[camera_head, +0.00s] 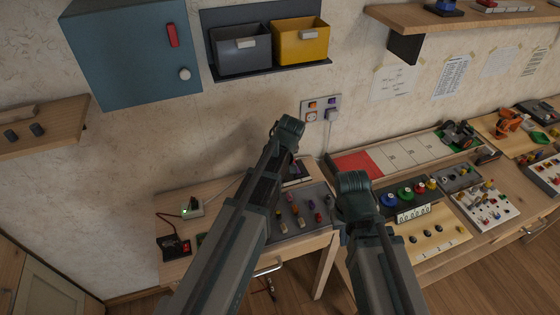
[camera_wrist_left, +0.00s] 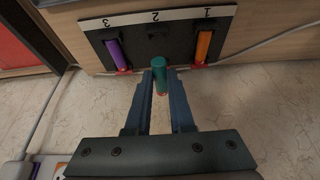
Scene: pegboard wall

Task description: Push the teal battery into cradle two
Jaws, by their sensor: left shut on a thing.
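The teal battery (camera_wrist_left: 159,78) is in the left wrist view, between the two fingers of my left gripper (camera_wrist_left: 160,90), which is shut on it. The battery's far end is at the edge of the middle slot, cradle two (camera_wrist_left: 155,38), in the dark cradle block (camera_wrist_left: 134,38). I cannot tell whether it touches the slot. A purple battery (camera_wrist_left: 118,54) lies in cradle three and an orange battery (camera_wrist_left: 203,46) in cradle one. In the head view my left arm covers most of this area. My right gripper (camera_head: 355,184) is beside the work table; its fingers are not clear.
A red-and-white tray (camera_head: 357,165) lies right of the cradle area. A grey board with several coloured pegs (camera_head: 304,212) is in front. An outlet plate (camera_head: 320,108) is on the wall, and a grey bin (camera_head: 240,55) and a yellow bin (camera_head: 301,42) hang above.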

